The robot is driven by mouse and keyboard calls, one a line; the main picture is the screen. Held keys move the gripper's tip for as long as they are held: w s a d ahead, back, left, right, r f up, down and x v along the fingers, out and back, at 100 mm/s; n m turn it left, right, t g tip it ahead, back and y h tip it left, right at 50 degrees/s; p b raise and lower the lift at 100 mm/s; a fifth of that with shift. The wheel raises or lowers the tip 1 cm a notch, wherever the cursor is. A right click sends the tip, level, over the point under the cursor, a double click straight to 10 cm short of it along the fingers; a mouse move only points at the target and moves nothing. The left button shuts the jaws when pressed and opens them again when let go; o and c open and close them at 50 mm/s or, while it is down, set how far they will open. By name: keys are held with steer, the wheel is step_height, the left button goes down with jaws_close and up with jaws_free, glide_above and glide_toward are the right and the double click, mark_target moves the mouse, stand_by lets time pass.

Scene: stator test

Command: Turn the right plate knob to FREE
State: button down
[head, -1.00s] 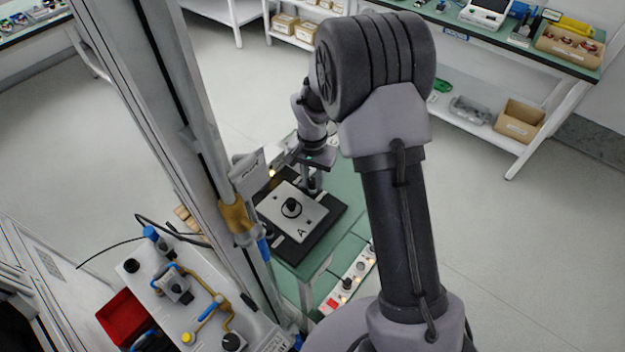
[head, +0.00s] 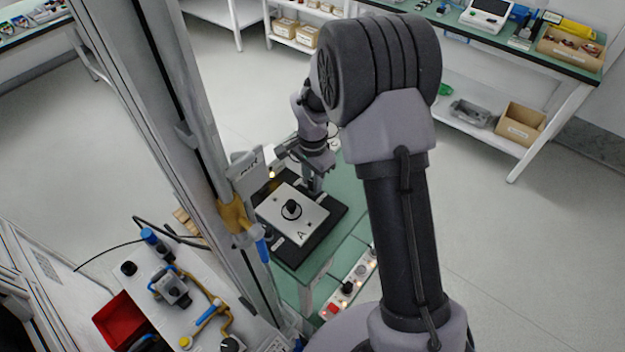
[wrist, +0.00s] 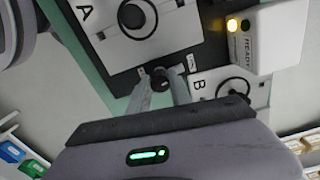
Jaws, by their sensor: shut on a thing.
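My gripper (wrist: 162,80) is shut on a small black knob (wrist: 159,84) on the dark base in the wrist view. The knob stands between white plate A (wrist: 103,38) and white plate B (wrist: 203,86). Small white labels flank the knob, one on each side; their words are too small to read. In the head view my gripper (head: 314,186) reaches down at the far edge of the dark base (head: 331,209); the knob is hidden there by the gripper. Which way the knob points cannot be told.
Plate A carries a large black dial (wrist: 137,18), and plate B a black ring with a dark centre (wrist: 232,91). A white box (wrist: 275,38) marked READY, with a lit yellow lamp, stands close to the gripper. A metal column (head: 180,130) rises left of the base.

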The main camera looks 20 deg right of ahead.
steer(key=c, duration=1.2)
jaws_free()
steer(key=shift+o, duration=0.2)
steer(key=shift+r, duration=0.1)
step_height(320, 180, up, 17)
steer(key=p, duration=0.6)
steer(key=shift+r, duration=0.15)
